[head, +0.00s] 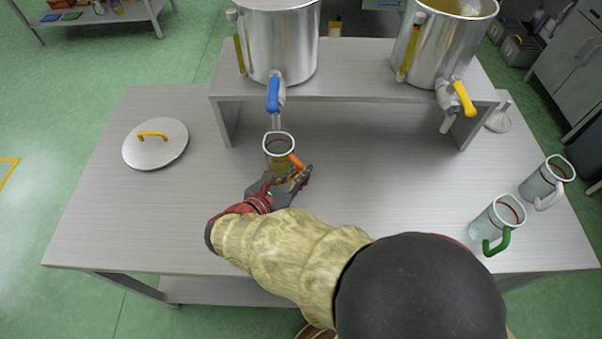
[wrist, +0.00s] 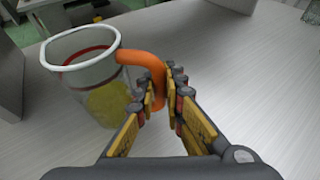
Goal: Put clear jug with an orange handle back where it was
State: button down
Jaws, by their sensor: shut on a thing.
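The clear jug with an orange handle (head: 279,153) stands upright under the blue-handled tap of the left steel vessel, with yellow-green liquid in its lower part. Whether its base touches the table is hard to tell. In the wrist view the jug (wrist: 84,75) shows a white rim, a red line inside and yellow liquid low down. My gripper (head: 297,177) is at the jug's near right side, shut on the orange handle. In the wrist view my gripper's fingers (wrist: 162,92) close on both sides of the handle's lower part.
The left steel vessel (head: 280,40) and the right one with a yellow tap handle (head: 445,45) stand on a raised shelf (head: 350,87). A lid (head: 155,145) lies at left. A green-handled jug (head: 496,220) and a white-handled jug (head: 546,182) stand at right. The table's middle right is clear.

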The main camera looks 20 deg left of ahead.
jog(key=shift+r, duration=0.1)
jog(key=c, duration=1.9)
grip_release()
